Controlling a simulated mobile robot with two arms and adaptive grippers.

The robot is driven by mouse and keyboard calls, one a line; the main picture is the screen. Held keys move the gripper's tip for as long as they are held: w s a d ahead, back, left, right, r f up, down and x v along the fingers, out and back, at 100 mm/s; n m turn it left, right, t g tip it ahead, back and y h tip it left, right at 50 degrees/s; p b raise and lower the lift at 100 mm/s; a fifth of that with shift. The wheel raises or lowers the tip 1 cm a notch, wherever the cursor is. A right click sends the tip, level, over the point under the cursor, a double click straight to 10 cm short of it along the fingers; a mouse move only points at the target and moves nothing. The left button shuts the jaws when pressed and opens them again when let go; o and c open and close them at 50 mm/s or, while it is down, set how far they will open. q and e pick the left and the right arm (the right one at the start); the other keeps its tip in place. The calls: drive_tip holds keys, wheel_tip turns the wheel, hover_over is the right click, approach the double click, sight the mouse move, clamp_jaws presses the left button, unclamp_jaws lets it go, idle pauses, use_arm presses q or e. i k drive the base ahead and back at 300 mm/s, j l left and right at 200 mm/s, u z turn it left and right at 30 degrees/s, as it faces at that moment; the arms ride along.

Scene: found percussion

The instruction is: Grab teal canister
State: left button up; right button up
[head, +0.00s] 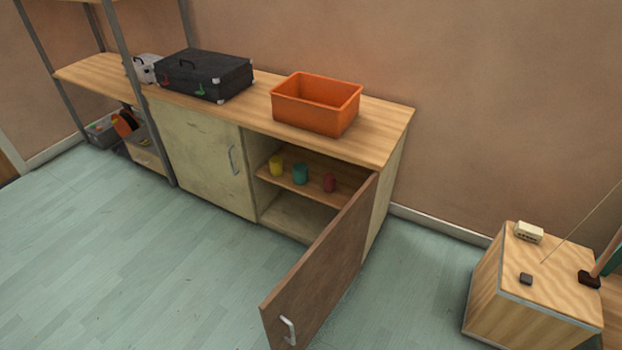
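The teal canister (300,174) stands upright on the inner shelf (317,190) of the low cabinet. A yellow canister (277,166) stands to its left and a red canister (330,183) to its right, with small gaps between them. The right cabinet door (322,268) is swung open toward the front, so the canisters show through the opening. Neither of my grippers is in view.
An orange bin (316,103) and a black case (206,74) stand on the cabinet top (385,137). The left door (200,160) is shut. A wooden box (530,290) stands at the right. The floor (150,270) at the front left is clear.

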sight(301, 170)
drive_tip(key=i+j, duration=0.15)
drive_tip(key=j, duration=0.25)
drive_tip(key=i+j, duration=0.15)
drive_tip(key=j, duration=0.2)
drive_tip(key=i+j, duration=0.15)
drive_tip(key=j, duration=0.25)
drive_tip(key=i+j+u, duration=0.1)
drive_tip(key=j, duration=0.25)
drive_tip(key=i+j, duration=0.2)
drive_tip(key=j, duration=0.2)
